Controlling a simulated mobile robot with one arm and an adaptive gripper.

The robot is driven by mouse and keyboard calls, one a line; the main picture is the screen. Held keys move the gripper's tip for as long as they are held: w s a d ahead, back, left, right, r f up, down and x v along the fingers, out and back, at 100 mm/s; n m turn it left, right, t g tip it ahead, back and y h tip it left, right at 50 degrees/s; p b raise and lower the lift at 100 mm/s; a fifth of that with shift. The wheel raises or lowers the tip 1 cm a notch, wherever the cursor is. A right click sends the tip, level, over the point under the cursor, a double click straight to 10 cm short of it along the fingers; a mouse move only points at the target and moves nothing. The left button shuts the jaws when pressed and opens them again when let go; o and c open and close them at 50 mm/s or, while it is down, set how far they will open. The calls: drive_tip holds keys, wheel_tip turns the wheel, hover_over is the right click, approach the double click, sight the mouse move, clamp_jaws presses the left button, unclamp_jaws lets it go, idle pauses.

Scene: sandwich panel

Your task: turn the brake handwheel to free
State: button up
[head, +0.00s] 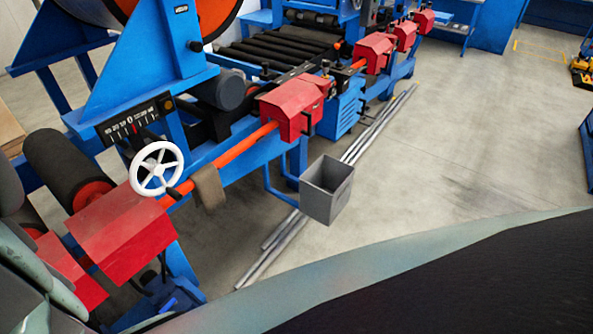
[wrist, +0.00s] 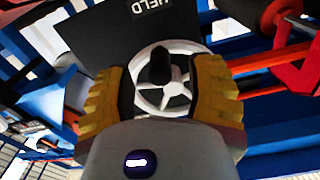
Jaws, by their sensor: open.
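The white spoked handwheel (head: 157,169) stands on the blue machine frame at the left of the head view, with a dark handle knob (head: 173,193) at its lower right. In the wrist view the handwheel (wrist: 174,90) faces me, and its dark knob (wrist: 160,66) points towards the camera. My gripper (wrist: 162,78) is open, its two yellow ridged fingers on either side of the wheel. I cannot tell whether they touch the rim. A black plate (wrist: 120,30) behind the wheel bears white letters, partly cut off, that look like "HELD". My gripper cannot be made out in the head view.
A black scale plate (head: 133,120) with numbers is above the wheel. Red covers (head: 120,235) and an orange shaft (head: 245,144) run close by. A grey bin (head: 327,190) hangs on the frame, with metal rods (head: 270,262) on the floor.

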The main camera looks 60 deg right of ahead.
drive_tip(key=shift+w+d, duration=0.1)
drive_tip(key=shift+w, duration=0.85)
drive_tip(key=shift+o, duration=0.3)
drive_tip(key=shift+s, duration=0.1)
clamp_jaws()
